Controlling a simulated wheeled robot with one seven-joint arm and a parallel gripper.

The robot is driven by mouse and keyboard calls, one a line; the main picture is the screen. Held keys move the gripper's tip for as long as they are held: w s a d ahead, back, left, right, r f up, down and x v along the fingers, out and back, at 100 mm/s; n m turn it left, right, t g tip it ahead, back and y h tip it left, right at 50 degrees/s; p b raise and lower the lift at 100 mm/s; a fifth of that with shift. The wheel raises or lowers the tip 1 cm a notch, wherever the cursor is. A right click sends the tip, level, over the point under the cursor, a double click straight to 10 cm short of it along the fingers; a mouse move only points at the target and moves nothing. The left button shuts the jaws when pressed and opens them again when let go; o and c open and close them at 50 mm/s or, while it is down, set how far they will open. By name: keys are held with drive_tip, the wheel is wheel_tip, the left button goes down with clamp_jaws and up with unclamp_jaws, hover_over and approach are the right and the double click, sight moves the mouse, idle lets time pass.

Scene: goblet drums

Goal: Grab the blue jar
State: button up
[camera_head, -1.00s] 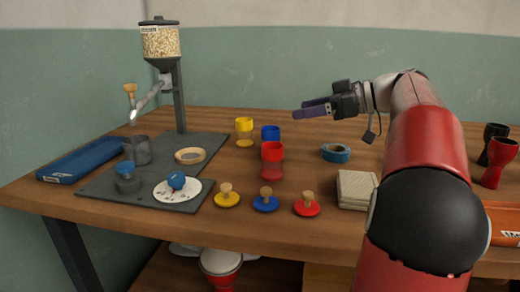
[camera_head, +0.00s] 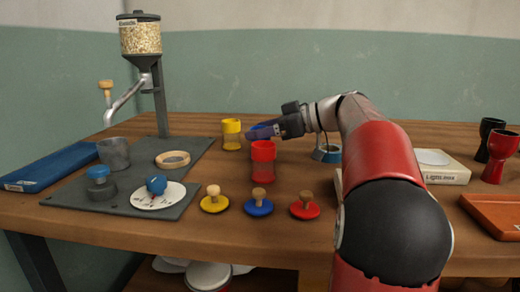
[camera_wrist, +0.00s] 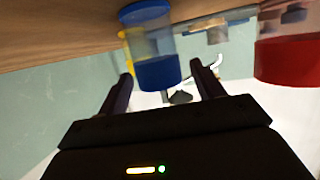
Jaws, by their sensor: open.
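The blue jar (camera_head: 259,127) stands on the table behind the red jar, partly hidden by my gripper (camera_head: 252,134). In the wrist view, which looks upside down, the blue jar (camera_wrist: 158,72) has a blue band and a clear part. It lies in line with the gap between the two dark fingers of my gripper (camera_wrist: 164,80). My gripper is open with nothing clasped. How far the fingertips reach around the jar I cannot tell exactly.
The red jar (camera_head: 263,150) stands close in front, and also shows at the right of the wrist view (camera_wrist: 290,60). The yellow jar (camera_head: 231,128) stands to the left. A blue tape roll (camera_head: 326,152) lies right. Yellow, blue and red knobbed lids (camera_head: 259,207) lie in front.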

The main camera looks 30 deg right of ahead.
drive_tip(key=shift+w+a+f, duration=0.1)
drive_tip(key=shift+w+a, duration=0.2)
drive_tip(key=shift+c, duration=0.4)
drive_tip(key=c, duration=0.9)
drive_tip(key=shift+c, duration=0.6)
